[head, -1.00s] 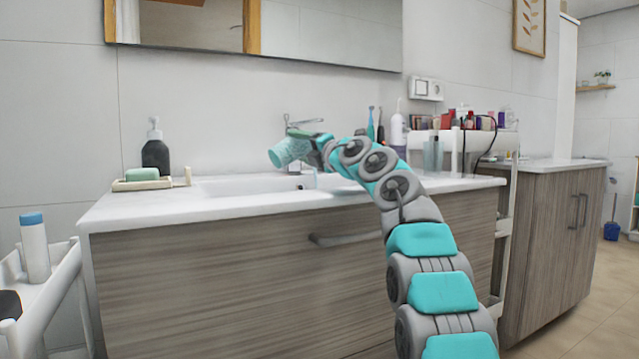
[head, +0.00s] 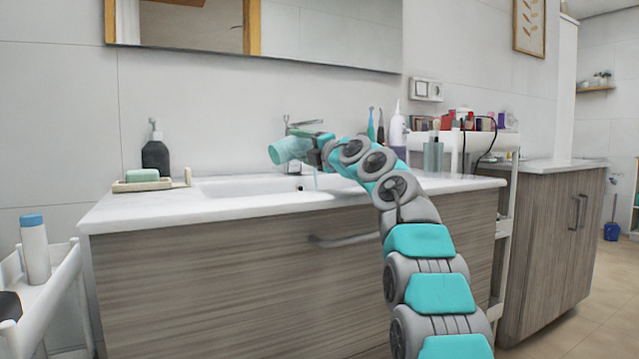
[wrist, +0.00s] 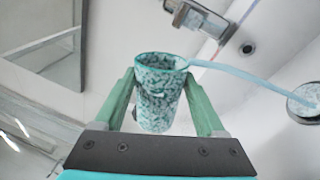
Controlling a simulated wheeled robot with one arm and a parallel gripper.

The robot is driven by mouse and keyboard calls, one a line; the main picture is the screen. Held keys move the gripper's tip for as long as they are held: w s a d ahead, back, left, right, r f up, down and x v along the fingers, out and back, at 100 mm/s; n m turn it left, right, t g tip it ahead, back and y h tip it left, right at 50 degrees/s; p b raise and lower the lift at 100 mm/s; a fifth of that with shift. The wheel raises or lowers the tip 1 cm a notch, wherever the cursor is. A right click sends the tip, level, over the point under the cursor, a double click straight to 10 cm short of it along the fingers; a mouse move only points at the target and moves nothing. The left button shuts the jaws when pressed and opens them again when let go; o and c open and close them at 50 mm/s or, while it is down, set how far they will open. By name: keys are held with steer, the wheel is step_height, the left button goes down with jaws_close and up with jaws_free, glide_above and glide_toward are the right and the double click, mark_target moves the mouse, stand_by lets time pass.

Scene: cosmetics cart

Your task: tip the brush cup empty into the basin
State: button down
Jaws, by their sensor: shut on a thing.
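A teal speckled cup (head: 288,149) lies tipped nearly on its side above the basin (head: 235,187), in front of the tap in the head view. My gripper (head: 318,150) is shut on it. In the wrist view, the fingers of my gripper (wrist: 160,100) press the cup (wrist: 160,105) from both sides, and its rim and part of its inside show. A thin pale blue stream (wrist: 240,74) runs from the rim to a pale speckled round patch (wrist: 305,103) at the right. No brush shows in the cup; its deeper inside is hidden.
The tap (head: 303,128) stands close behind the cup. A green soap bar on a tray (head: 150,184) and a dark pump bottle (head: 156,155) are left of the basin. Bottles (head: 398,130) crowd the right. The counter's front left is clear.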

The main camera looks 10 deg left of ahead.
steer(key=shift+w+d+f+m+p, duration=0.5)
steer(key=shift+w+d+m, duration=0.15)
steer(key=shift+m, duration=0.35)
stand_by(0.3)
steer(key=shift+w+d+r+m+t+h+p, duration=0.1)
steer(key=shift+d+r+m+t+h+p, duration=0.1)
steer(key=shift+m+p, duration=0.75)
steer(key=shift+w+d+r+m+t+h+p, duration=0.1)
steer(key=shift+r+m+h+p, duration=0.1)
steer(key=shift+m+p, duration=0.7)
steer(key=shift+f, duration=0.45)
steer(key=shift+s+a+n+b, duration=0.1)
steer(key=shift+n+b, duration=0.75)
steer(key=shift+b, duration=0.2)
steer(key=shift+r, duration=0.2)
steer(key=shift+f+n, duration=0.1)
steer(key=shift+n, duration=0.2)
